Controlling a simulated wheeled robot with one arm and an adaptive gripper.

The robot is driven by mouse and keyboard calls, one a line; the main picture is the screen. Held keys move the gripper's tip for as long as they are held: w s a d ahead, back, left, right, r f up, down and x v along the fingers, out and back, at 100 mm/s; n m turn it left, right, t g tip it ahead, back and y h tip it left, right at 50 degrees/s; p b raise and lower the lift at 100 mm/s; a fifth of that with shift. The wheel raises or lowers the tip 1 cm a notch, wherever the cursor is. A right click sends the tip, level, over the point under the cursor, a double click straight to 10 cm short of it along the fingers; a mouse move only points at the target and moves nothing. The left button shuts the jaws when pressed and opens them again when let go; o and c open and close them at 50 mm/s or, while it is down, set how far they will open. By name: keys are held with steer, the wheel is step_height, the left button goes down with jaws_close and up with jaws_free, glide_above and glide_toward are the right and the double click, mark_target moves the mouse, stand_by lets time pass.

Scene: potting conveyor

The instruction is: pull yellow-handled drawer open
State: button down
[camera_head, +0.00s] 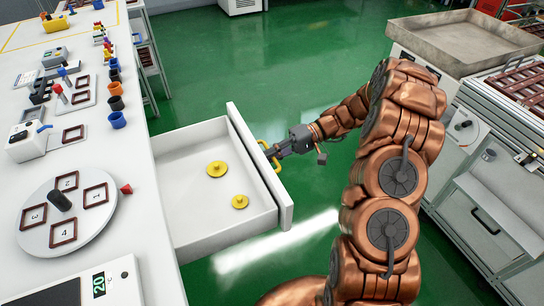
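The white drawer (241,232) is pulled well out from the right side of the long white bench. Its yellow handle (263,146) is on the outer face of the drawer front. My gripper (271,152) is at the handle from the right, with its fingers close together around the handle's middle. The fingertips are small and partly hidden by the handle. Two yellow round knobbed pieces, one farther back (217,169) and one nearer (240,202), lie on the drawer floor.
The bench top (120,180) holds a round turntable (38,236) with numbered squares, a red cone (126,189), several coloured cups and a scale (97,285). Green floor (240,70) is clear beyond the drawer. A metal tray (465,40) and grey cabinets (490,210) stand at the right.

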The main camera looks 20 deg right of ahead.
steer(key=c, duration=1.2)
jaws_free()
steer(key=shift+d, duration=0.15)
steer(key=v, duration=0.7)
steer(key=shift+d, duration=0.15)
